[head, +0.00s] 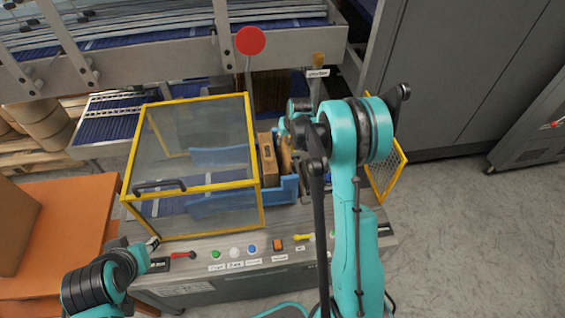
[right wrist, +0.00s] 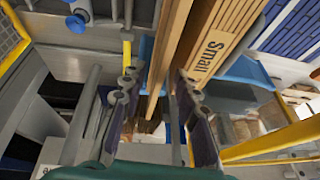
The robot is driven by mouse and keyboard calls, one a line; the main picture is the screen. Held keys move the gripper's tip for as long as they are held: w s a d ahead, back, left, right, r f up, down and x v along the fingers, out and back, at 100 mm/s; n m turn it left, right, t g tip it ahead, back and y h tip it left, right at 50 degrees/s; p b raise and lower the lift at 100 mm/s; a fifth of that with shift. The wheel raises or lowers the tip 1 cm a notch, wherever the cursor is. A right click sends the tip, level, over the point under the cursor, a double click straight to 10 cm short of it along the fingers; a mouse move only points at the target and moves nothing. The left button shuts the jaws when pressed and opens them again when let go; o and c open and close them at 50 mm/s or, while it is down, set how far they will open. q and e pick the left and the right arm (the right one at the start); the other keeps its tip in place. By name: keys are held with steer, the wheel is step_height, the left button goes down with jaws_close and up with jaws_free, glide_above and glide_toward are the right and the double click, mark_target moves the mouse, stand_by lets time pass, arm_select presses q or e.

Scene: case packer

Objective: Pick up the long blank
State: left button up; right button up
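Upright brown cardboard blanks stand in a blue holder (head: 288,190) right of the yellow-framed guard. In the right wrist view, a stack printed "Small" (right wrist: 212,48) stands beside narrow brown blanks (right wrist: 164,55); I cannot tell for certain which is the long blank. My right gripper (head: 288,128) is over the holder, partly hidden by its own arm. In the right wrist view, its fingers (right wrist: 157,88) are spread, with the narrow blanks' lower edges showing between them and no clear grip. My left gripper (head: 152,244) is low at the left by the guard's front corner, small and unclear.
The clear guard box (head: 190,140) with yellow edges stands left of the holder. A red disc (head: 250,40) on a post rises behind. Buttons (head: 235,252) line the front panel. A yellow mesh guard (head: 385,170) is at the right; open floor lies beyond.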

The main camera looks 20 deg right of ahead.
steer(key=shift+f+b, duration=0.25)
steer(key=shift+b, duration=0.1)
stand_by(0.4)
jaws_close()
